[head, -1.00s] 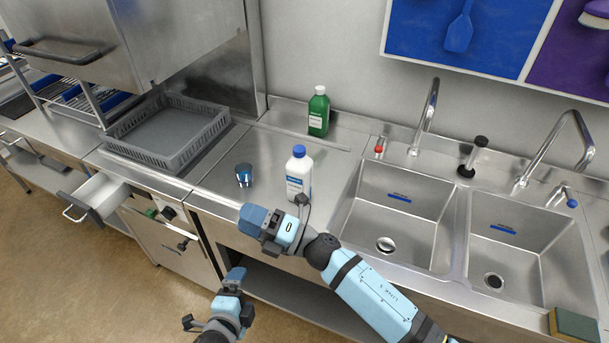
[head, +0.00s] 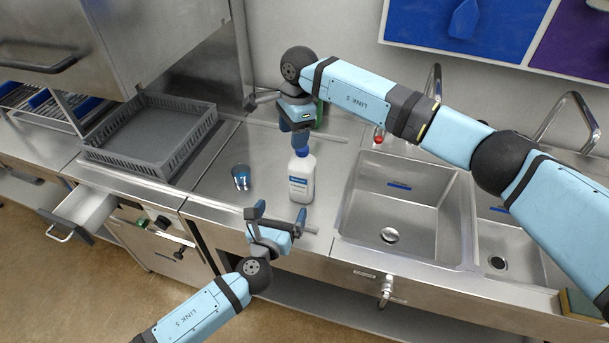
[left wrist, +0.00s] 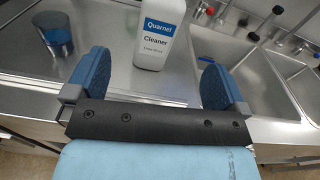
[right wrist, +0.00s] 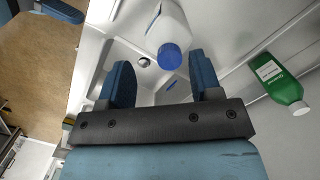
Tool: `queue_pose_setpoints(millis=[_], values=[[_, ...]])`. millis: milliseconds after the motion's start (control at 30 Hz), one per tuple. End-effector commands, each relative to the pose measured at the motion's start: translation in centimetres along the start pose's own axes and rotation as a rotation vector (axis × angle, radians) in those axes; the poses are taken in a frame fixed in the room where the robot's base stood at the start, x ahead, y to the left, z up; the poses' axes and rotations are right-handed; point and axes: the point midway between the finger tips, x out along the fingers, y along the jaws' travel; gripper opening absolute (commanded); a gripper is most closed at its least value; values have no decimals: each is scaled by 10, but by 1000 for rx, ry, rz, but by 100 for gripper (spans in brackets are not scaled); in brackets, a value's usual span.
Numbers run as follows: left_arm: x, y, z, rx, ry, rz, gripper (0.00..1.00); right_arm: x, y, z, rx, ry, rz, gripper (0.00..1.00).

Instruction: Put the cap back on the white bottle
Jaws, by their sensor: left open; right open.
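The white bottle (head: 301,180) stands upright on the steel counter left of the sinks, its "Quarnel Cleaner" label showing in the left wrist view (left wrist: 154,32). A blue cap (right wrist: 169,56) sits on its top in the right wrist view; I cannot tell whether it is tight. My right gripper (head: 299,138) is open, pointing down just above the cap, with its fingers to either side in the right wrist view (right wrist: 161,72). My left gripper (head: 279,213) is open and empty at the counter's front edge, facing the bottle but apart from it.
A green bottle (right wrist: 276,82) stands behind, mostly hidden by my right gripper in the head view. A grey rack (head: 150,140) lies left; sinks (head: 400,210) lie right. An open drawer (head: 82,212) juts out at left.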

Motion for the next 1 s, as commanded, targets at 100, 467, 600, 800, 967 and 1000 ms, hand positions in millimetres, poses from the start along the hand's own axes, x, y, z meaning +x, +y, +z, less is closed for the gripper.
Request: queue_pose_setpoints(millis=[100, 467, 600, 800, 967, 1000], values=[[4, -1, 4, 65, -18, -7, 100, -15, -6, -17, -14, 91, 1, 58], [5, -2, 5, 85, -22, -9, 100, -20, -7, -22, -18, 118, 4, 58], [9, -2, 5, 84, -22, -9, 100, -20, -7, -22, -17, 117, 3, 58], [34, -2, 6, 84, -24, -8, 100, -19, -7, -22, -17, 116, 3, 58], [67, -3, 7, 84, -24, -8, 100, -19, -7, -22, -17, 116, 3, 58], [75, -3, 7, 84, -24, -8, 100, -19, -7, -22, -17, 116, 3, 58]])
